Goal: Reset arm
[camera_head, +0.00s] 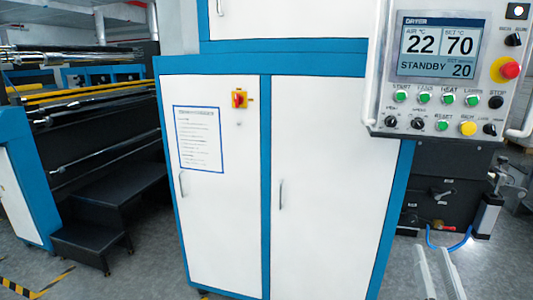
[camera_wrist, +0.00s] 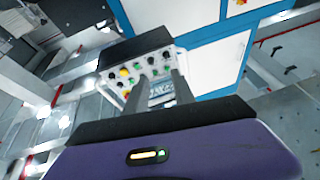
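My gripper (camera_wrist: 159,84) shows in the wrist view as two dark fingers with a clear gap between them. Nothing is held in the gap. Its purple body with a lit yellow-green indicator fills the bottom of that view. The dryer control panel (camera_wrist: 130,76) shows behind the fingers, seen at a tilt; I cannot tell the distance. In the head view two pale bars (camera_head: 428,272) rise at the lower right; I cannot tell whether they are my fingers.
A white and blue cabinet (camera_head: 218,240) fills the middle of the head view. The dryer control panel (camera_head: 445,70) is at the upper right, reading 22, 70 and STANDBY. Black steps (camera_head: 90,238) and a roller machine (camera_head: 90,105) stand left. Grey floor (camera_head: 150,275) shows between.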

